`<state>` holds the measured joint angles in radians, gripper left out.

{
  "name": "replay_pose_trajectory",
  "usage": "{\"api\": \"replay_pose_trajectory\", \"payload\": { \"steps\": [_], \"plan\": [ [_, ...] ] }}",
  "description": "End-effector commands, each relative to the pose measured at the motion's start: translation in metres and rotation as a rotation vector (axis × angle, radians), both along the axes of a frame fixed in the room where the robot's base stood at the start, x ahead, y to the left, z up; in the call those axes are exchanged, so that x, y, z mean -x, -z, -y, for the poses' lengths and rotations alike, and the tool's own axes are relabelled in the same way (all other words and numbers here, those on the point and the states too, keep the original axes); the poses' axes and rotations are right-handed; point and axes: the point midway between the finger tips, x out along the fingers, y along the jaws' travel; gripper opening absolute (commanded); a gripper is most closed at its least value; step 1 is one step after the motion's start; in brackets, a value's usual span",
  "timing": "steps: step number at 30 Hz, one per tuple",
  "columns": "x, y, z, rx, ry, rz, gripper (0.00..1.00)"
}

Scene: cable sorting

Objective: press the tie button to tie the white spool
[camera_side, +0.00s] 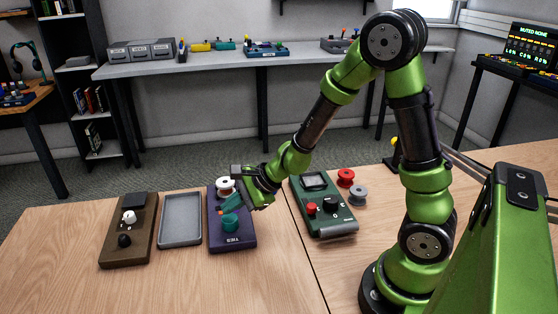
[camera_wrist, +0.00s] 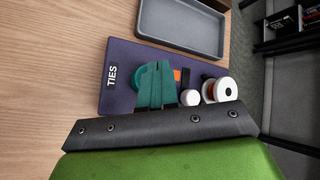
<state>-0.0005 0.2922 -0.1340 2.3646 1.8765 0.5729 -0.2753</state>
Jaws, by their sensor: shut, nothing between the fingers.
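The purple tie station (camera_side: 232,243), lettered TIES, lies flat on the table left of my arm. It also shows in the wrist view (camera_wrist: 119,98). The white spool (camera_side: 225,184) sits at its far end; the wrist view shows it at the right (camera_wrist: 224,90). A round teal part (camera_side: 230,224) stands nearer the lettering, partly hidden behind my fingers in the wrist view (camera_wrist: 138,77). My gripper (camera_side: 226,207) is shut and empty, its teal fingers over the station between spool and teal part. I cannot tell whether the fingertips touch anything.
In the wrist view, a small white knob (camera_wrist: 190,97) and an orange piece (camera_wrist: 178,76) show beside my fingers. An empty grey tray (camera_side: 181,243) and a brown box with knobs (camera_side: 128,250) lie left. A green device (camera_side: 325,222), red spool (camera_side: 346,178) and grey spool (camera_side: 358,196) are right.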

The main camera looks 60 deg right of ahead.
Motion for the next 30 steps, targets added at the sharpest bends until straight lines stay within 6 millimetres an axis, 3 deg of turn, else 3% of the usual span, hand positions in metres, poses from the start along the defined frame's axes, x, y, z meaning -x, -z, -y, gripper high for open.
{"api": "replay_pose_trajectory", "payload": {
  "steps": [30],
  "plan": [
    [0.0, 0.0086, 0.0, 0.0, 0.0, 0.0, 0.0]
  ]
}}
